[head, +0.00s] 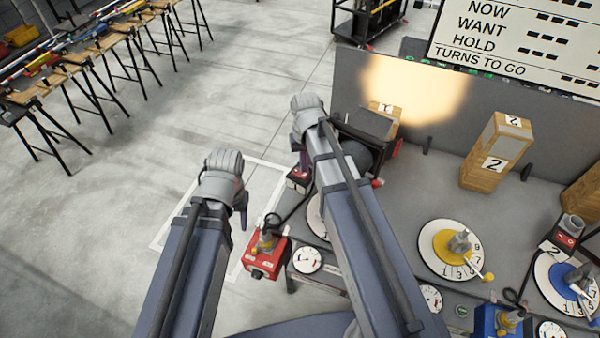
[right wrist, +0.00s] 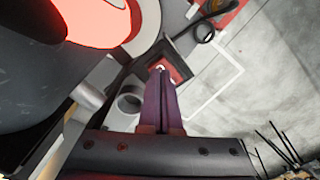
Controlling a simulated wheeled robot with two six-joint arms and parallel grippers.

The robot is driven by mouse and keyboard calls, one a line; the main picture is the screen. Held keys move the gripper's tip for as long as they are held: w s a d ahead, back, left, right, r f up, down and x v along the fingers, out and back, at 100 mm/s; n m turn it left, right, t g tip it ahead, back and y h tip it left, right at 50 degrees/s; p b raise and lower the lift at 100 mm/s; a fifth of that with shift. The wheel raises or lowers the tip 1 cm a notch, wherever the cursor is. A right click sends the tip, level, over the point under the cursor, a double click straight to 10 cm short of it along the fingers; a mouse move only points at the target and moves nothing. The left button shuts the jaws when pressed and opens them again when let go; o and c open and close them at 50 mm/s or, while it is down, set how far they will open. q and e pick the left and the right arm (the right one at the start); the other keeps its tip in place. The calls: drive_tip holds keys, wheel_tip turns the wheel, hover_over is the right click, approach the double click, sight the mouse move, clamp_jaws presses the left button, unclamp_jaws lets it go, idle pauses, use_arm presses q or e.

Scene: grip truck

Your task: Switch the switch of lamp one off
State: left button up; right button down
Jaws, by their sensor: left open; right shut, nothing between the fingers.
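Lamp one is the wooden block marked 1 (head: 386,108), partly hidden behind my right arm; a warm glow lights the grey panel behind it. A small dark box with a red face and a 1 label, apparently its switch (head: 299,180), sits at the table's left edge. My right gripper (head: 304,160) is shut and empty, pointing down just above that box. In the right wrist view its purple fingers (right wrist: 162,75) overlap a dark, red-edged box (right wrist: 182,64); I cannot tell if they touch. The lever position is hidden. My left gripper (head: 241,208) is open and empty, left of the table.
Lamp two (head: 483,178) stands right of lamp one, with its switch box (head: 566,236) further right. A yellow dial (head: 449,247), a blue dial (head: 567,284) and a red box (head: 266,255) are nearby.

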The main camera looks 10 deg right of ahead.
sight(305, 174)
drive_tip(key=shift+f+b, duration=0.95)
drive_tip(key=shift+b, duration=0.05)
idle(0.8)
drive_tip(key=shift+r, duration=0.1)
wheel_tip(305, 174, up, 7)
drive_tip(key=p, duration=0.7)
idle(0.3)
drive_tip(key=s+a+f+n+b, duration=0.2)
drive_tip(key=s+a+f+b, duration=0.3)
drive_tip(key=s+f+b, duration=0.2)
drive_tip(key=s+a+f+n+h+b, duration=0.1)
drive_tip(key=s+a+f+n+b, duration=0.1)
drive_tip(key=s+a+f+b, duration=0.3)
wheel_tip(305, 174, down, 3)
drive_tip(key=s+b, duration=0.2)
drive_tip(key=shift+s+a+n+b, duration=0.15)
drive_tip(key=shift+a+n+b, duration=0.1)
drive_tip(key=shift+n+b, duration=0.1)
